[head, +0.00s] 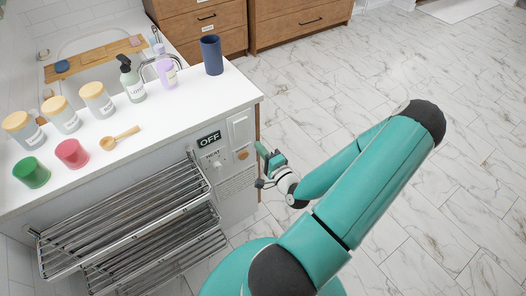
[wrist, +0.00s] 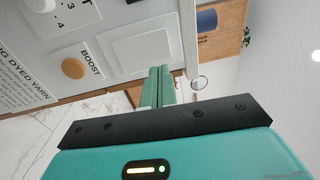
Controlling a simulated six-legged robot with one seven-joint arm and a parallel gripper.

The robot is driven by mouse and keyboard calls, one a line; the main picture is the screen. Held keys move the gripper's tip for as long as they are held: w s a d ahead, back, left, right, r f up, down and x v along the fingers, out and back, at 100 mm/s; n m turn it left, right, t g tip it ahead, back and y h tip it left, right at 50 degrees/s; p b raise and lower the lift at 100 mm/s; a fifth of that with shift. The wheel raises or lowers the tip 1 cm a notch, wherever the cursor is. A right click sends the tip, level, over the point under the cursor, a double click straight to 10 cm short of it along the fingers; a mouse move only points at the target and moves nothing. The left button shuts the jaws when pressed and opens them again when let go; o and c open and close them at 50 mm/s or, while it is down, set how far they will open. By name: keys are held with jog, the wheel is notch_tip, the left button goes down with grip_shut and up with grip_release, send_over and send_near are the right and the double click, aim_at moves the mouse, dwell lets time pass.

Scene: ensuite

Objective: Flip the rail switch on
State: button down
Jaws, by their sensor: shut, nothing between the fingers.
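A white control panel on the end of the counter carries a black sign reading OFF (head: 209,140). Beside the sign is a flat white rocker plate (head: 240,126), which looks like the rail switch. It also shows large in the wrist view (wrist: 140,46). My gripper (head: 262,150) is just right of the panel in the head view. In the wrist view its two green fingers (wrist: 160,72) are together and empty, with their tips near the plate's lower right corner. I cannot tell whether they touch it.
A round wooden BOOST knob (wrist: 73,68) and a numbered white dial (wrist: 41,4) are on the same panel. A chrome towel rail (head: 125,215) juts out left of it. Jars, cups and bottles stand on the counter (head: 190,100). The marble floor (head: 330,80) is clear.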

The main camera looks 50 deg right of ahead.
aim_at(241, 124)
jog(key=x, duration=0.9)
jog(key=shift+w, duration=0.4)
jog(key=shift+r, duration=0.1)
jog(key=shift+w+d+r+g, duration=0.1)
jog(key=shift+w+g, duration=0.2)
jog(key=shift+w, duration=0.05)
jog(key=shift+s, duration=0.1)
